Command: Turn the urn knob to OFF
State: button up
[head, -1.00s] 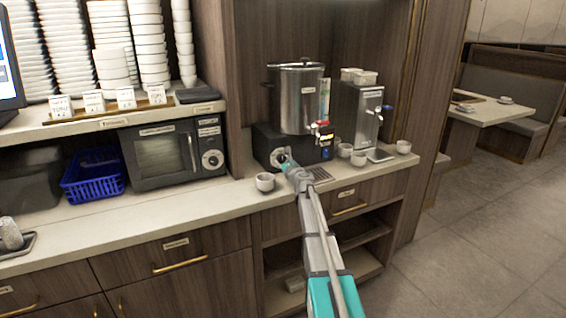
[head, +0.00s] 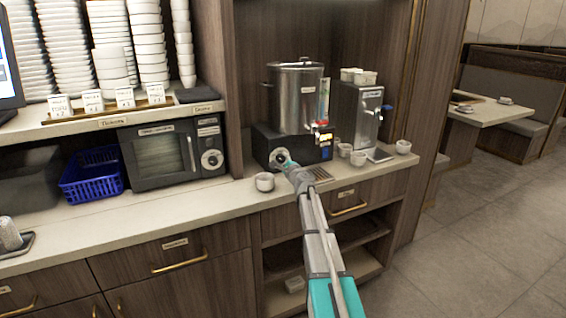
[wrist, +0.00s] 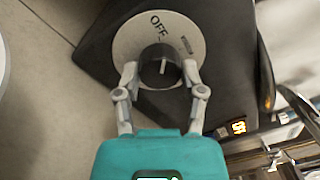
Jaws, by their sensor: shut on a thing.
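The urn (head: 298,98) is a steel pot on a black base (head: 313,151) on the counter. Its dark round knob (wrist: 160,68) sits in the middle of a pale dial (wrist: 193,25) on the base's front. The dial reads OFF at the top, with a smaller mark to the right. The knob's white line looks roughly lined up with OFF. My gripper (wrist: 160,75) is shut on the knob, one finger on each side. In the head view my gripper (head: 284,162) reaches the dial and covers part of it.
A white cup (head: 265,182) stands just left of my gripper. Several cups and a steel dispenser (head: 362,115) stand right of the urn. A lit display (wrist: 238,127) is on the base. A microwave (head: 165,155) is further left.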

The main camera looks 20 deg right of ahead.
jog(key=shift+n, duration=0.9)
jog(key=o, duration=1.2)
jog(key=shift+c, duration=0.2)
